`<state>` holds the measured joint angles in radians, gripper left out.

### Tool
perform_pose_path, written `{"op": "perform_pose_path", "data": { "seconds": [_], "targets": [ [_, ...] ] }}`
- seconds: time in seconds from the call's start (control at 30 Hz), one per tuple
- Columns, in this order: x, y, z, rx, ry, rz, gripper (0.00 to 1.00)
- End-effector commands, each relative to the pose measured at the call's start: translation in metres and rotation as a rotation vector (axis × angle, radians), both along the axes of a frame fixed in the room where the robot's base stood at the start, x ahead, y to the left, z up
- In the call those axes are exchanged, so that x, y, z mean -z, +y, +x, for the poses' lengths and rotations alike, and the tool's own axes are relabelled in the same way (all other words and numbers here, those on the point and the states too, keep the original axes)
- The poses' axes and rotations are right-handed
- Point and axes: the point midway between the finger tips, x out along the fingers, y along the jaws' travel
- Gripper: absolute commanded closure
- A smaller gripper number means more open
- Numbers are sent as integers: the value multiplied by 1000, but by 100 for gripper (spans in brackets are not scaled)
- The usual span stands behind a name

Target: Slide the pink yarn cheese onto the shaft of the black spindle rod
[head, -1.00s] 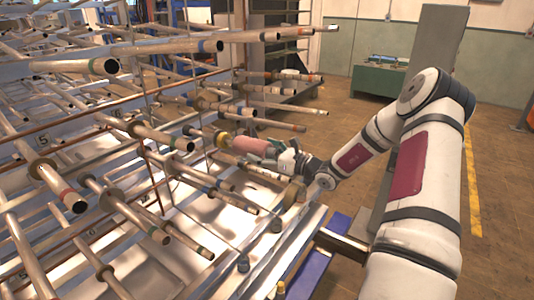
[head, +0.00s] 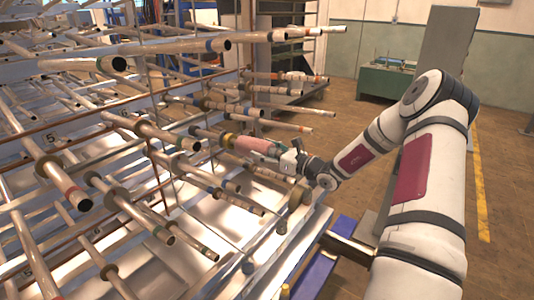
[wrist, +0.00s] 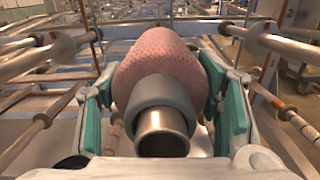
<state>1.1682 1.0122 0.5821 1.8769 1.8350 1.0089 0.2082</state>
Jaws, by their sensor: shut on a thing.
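The pink yarn cheese (head: 257,147) lies on its side among the rack's rods in the head view. My gripper (head: 285,156) is shut on it from its near end. In the wrist view the cheese (wrist: 160,62) sits between the teal-padded fingers of my gripper (wrist: 162,108). A grey core sleeve (wrist: 160,95) shows at its near end. A hollow metal shaft end (wrist: 162,135) sticks out of that sleeve towards the camera, so the cheese appears to be around a rod. A yellowish disc (head: 228,140) is at the cheese's far end. I cannot make out any black mark on this rod.
In the wrist view, rods flank both sides (wrist: 290,45). Open floor (head: 345,105) lies beyond the rack.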

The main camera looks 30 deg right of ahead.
Motion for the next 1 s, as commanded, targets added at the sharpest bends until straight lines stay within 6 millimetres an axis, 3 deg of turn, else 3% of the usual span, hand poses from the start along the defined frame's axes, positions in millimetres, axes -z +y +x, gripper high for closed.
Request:
{"op": "perform_pose_path", "data": {
  "seconds": [0.23, 0.27, 0.33, 0.77, 1.0],
  "targets": [
    [1, 5, 11, -2, 0, -1, 81],
    [1, 4, 10, -1, 1, 0, 34],
    [1, 4, 10, -1, 0, 0, 18],
    [1, 1, 5, 1, 2, -1, 18],
    [1, -13, -32, 3, 2, -1, 18]
  ]
}}
